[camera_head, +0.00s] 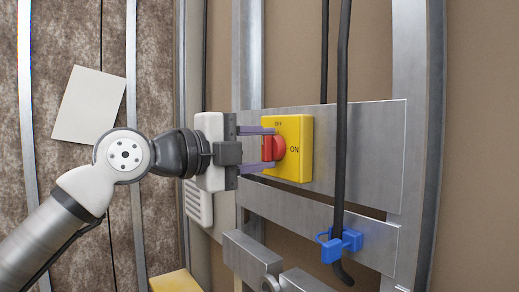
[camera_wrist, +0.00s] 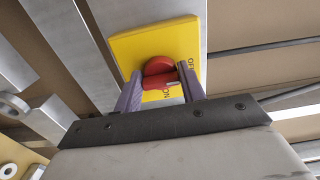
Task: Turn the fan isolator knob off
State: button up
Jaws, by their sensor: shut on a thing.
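My gripper (camera_head: 269,148) comes from the left, with one purple finger above the knob and one below. It is shut on the red knob (camera_wrist: 158,66). In the wrist view the fingers stand on both sides of it. I cannot tell exactly which way the knob points.
Black cables (camera_head: 342,90) hang to the right of the box, one passing a blue clip (camera_head: 340,243). Metal uprights and cross plates surround the box. Grey metal parts (camera_head: 252,262) stand below. A blank paper sheet (camera_head: 88,105) is on the left wall.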

jog(key=o, duration=1)
jog(key=b+v, duration=0.2)
jog(key=v, duration=1.2)
jog(key=shift+b, duration=0.35)
